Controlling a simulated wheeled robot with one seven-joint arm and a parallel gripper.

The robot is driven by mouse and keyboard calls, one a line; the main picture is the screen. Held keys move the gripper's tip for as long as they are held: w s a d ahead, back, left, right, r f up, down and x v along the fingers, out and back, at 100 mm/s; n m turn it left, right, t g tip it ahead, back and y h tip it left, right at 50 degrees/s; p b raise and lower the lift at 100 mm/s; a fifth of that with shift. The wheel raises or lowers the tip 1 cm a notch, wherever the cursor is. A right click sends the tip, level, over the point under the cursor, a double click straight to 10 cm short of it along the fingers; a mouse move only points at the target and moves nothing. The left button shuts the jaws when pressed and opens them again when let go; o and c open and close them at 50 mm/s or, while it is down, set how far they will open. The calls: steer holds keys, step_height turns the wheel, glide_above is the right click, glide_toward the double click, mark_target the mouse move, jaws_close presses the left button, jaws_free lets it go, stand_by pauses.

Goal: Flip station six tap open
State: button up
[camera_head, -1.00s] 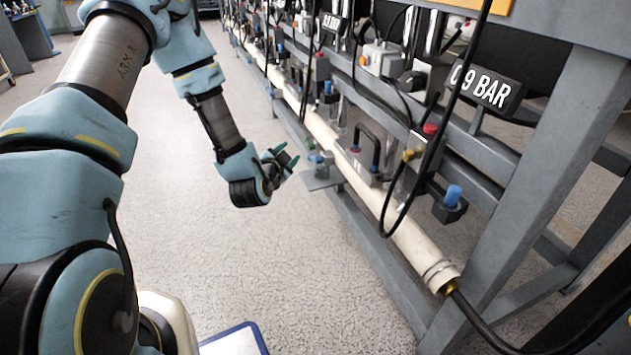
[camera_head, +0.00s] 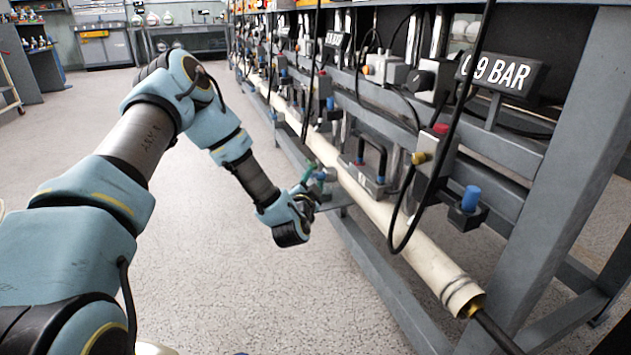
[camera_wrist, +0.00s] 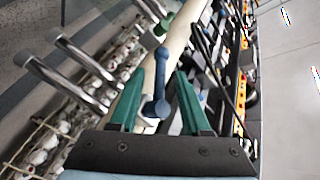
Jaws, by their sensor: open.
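A tap with a small blue lever (camera_wrist: 161,70) shows in the wrist view, between my green fingers. The lever has rounded ends and lies roughly along the fingers. My gripper (camera_wrist: 159,82) is open around the lever, with a gap on at least the right side; I cannot tell whether either finger touches it. In the head view my gripper (camera_head: 307,184) is at the bench's low pipe, beside the grey-blue tap (camera_head: 327,178) on a small plate. The gripper partly hides the tap there. No station number is readable.
A long cream pipe (camera_head: 408,235) runs low along the grey bench frame (camera_head: 540,170). The speckled floor (camera_head: 240,290) to the left is clear.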

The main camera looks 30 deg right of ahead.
steer(key=shift+x, duration=1.05)
steer(key=shift+a, duration=0.1)
jaws_close()
stand_by(0.6)
